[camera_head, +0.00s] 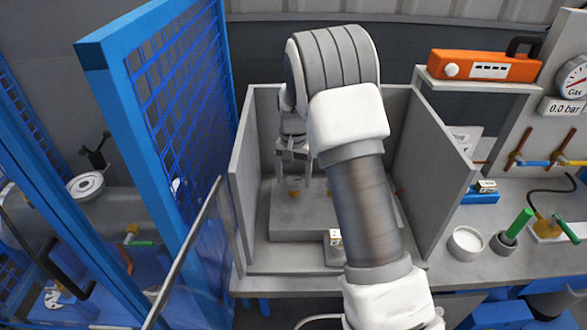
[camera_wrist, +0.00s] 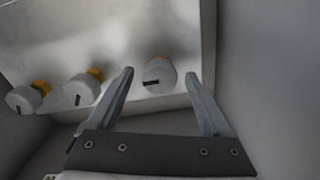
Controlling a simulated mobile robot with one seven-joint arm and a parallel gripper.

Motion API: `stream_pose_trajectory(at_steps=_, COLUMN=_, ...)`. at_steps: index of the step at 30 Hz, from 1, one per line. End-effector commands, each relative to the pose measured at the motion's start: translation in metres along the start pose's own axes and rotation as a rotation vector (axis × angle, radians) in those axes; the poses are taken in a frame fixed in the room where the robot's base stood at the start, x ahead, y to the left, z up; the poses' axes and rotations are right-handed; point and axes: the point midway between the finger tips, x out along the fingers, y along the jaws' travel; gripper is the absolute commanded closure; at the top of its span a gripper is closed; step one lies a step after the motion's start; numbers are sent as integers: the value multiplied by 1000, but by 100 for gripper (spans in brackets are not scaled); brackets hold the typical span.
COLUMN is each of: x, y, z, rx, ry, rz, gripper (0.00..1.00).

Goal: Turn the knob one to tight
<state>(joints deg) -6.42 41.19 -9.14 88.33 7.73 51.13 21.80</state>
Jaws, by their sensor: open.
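In the wrist view three white knobs with dark marks and orange parts stand in a row on a pale panel: a right knob (camera_wrist: 159,77), a middle knob (camera_wrist: 82,90) and a left knob (camera_wrist: 24,99). No label shows which is knob one. The right knob's dark mark lies nearly level; the middle one's is closer to upright. My gripper (camera_wrist: 161,73) is open, and the right knob appears between its fingertips; I cannot tell whether they touch it. In the head view my gripper (camera_head: 293,172) is inside the grey enclosure, and my arm hides much of the panel.
Grey enclosure walls (camera_head: 432,165) stand close on both sides. A blue mesh fence (camera_head: 190,90) is at left.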

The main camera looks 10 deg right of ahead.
Motion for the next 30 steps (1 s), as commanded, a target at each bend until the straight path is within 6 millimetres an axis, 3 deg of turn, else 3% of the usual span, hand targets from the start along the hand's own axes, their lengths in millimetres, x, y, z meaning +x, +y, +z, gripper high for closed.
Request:
stream_pose_trajectory(at_steps=5, x=-20, y=0, z=-1, rx=-1, ry=4, rz=-2, gripper=17)
stream_pose_trajectory(at_steps=21, x=-145, y=0, z=-1, rx=1, ry=5, rz=-2, gripper=17)
stream_pose_trajectory(at_steps=30, x=-173, y=0, z=0, rx=1, ry=1, rz=-1, gripper=17)
